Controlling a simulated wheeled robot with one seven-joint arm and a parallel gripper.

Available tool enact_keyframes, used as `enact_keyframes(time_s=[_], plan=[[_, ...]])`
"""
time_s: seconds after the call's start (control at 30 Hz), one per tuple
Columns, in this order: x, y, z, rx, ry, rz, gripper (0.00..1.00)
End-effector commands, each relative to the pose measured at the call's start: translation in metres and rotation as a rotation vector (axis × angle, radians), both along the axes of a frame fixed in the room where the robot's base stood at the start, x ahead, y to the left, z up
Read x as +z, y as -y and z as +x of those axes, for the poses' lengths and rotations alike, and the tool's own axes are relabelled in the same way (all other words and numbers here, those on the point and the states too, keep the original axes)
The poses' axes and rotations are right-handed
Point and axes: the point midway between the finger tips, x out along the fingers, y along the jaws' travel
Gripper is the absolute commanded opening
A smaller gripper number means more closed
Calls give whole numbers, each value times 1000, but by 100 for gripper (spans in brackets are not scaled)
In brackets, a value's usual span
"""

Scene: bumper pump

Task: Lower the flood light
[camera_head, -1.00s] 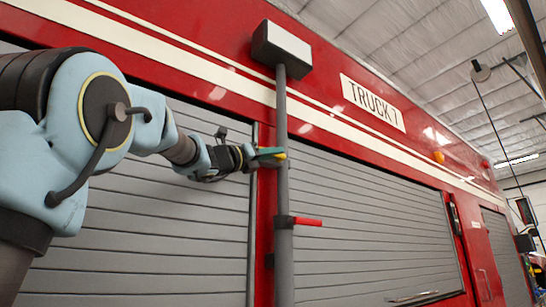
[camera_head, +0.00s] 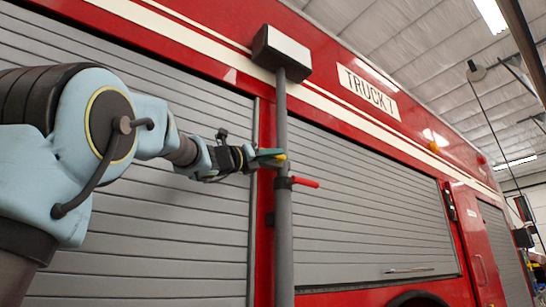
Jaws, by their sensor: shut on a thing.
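The flood light (camera_head: 284,46) is a dark box with a pale face at the top of a grey upright pole (camera_head: 283,115) beside the red truck. My gripper (camera_head: 271,155), with green and yellow fingers, is shut on the pole below the light. The far side of the grip is hidden. Just below my gripper, a dark collar (camera_head: 284,183) with a red lever (camera_head: 305,182) sits around the pole. The lever points right.
The red truck's side, with grey roller shutters (camera_head: 365,215) and a "TRUCK 1" sign (camera_head: 368,90), stands close behind the pole. A hanging cord (camera_head: 495,125) is at the far right. Clear space lies around the pole's right side.

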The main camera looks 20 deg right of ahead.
Motion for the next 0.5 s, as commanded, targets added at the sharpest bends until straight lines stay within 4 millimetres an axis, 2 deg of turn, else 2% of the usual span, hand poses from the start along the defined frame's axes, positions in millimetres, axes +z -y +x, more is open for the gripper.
enact_keyframes(time_s=[0.03, 0.27, 0.3, 0.4, 0.5], plan=[[-5, 1, 1, 0, -3, 8, 0], [-6, 2, 2, -1, -4, 9, 0], [-6, 2, 2, -1, -4, 9, 21], [-6, 2, 2, -1, -4, 8, 32], [-5, 1, 1, -1, -4, 7, 32]])
